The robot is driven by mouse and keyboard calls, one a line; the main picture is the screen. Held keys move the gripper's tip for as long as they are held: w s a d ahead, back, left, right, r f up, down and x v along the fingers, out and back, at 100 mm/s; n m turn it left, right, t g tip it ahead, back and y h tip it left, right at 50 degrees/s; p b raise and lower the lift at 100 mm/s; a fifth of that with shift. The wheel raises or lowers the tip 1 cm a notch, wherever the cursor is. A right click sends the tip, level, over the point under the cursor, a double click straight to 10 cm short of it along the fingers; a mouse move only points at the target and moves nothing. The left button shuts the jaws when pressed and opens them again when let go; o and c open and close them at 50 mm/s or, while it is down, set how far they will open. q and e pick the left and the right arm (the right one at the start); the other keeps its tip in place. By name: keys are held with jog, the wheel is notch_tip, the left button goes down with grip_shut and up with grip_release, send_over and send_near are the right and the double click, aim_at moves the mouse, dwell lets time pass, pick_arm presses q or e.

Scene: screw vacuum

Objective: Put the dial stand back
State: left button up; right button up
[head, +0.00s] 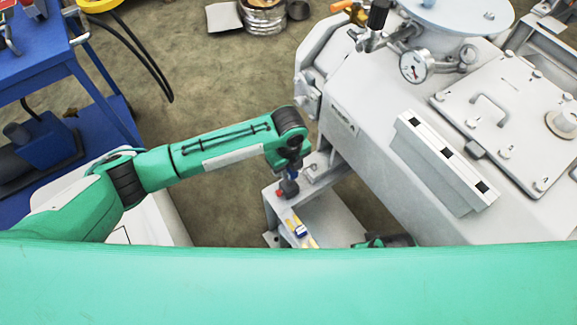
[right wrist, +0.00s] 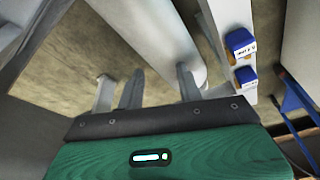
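I cannot make out a dial stand for certain. A round dial gauge (head: 415,67) with a white face sits on the pipework on top of the large grey machine. My left gripper (head: 288,188) points down at the grey frame beside the machine, with a small dark and red piece at its tip. Whether its fingers are closed on that piece is not clear. My right gripper (right wrist: 160,88) shows in the right wrist view with its two grey fingers apart and nothing seen between them. In the head view only a little green of the right arm shows.
The grey machine (head: 350,95) fills the right side. A low grey frame (head: 330,215) stands beside it. Blue blocks with white labels (right wrist: 240,42) sit on a pale beam (right wrist: 222,15). A blue cart (head: 40,65) stands at left. Floor between is open.

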pick_arm(q)
jog(key=o, duration=0.4)
jog(key=shift+o, duration=0.2)
pick_arm(e)
jog(key=shift+f, duration=0.2)
pick_arm(q)
jog(key=shift+r, duration=0.1)
jog(key=shift+r, duration=0.35)
notch_tip(320, 180, up, 10)
jog(key=shift+r+p, duration=0.25)
jog(key=shift+p, duration=0.45)
jog(key=shift+r, duration=0.45)
pick_arm(e)
notch_tip(320, 180, down, 3)
jog(key=shift+s+a+r, duration=0.1)
jog(key=shift+r, duration=0.1)
